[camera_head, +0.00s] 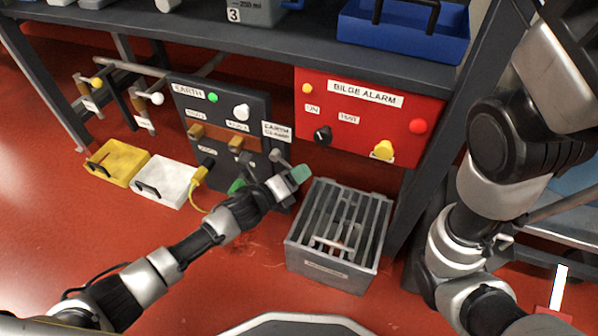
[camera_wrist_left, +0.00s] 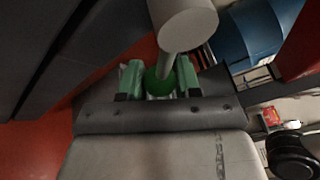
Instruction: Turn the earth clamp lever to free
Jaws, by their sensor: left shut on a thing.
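The dark earth panel (camera_head: 222,118) stands under the shelf, with an "EARTH CLAMP" label (camera_head: 277,131) at its right edge. Just below that label a grey pivot and rod of the lever (camera_head: 278,157) show beside my left gripper (camera_head: 296,176). In the left wrist view a thick grey cylinder (camera_wrist_left: 183,22) carries a thin rod that ends in a green ball knob (camera_wrist_left: 159,82). My left gripper's green-padded fingers (camera_wrist_left: 158,78) are closed around this knob. In the head view the fingers hide the knob. My right gripper is out of view; only its arm shows.
The red bilge alarm box (camera_head: 365,118) is right of the panel. A grey slatted crate (camera_head: 328,273) stands on the floor near the left gripper. A yellow tray (camera_head: 118,158) and a white tray (camera_head: 166,181) lie left. Red floor at the front left is free.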

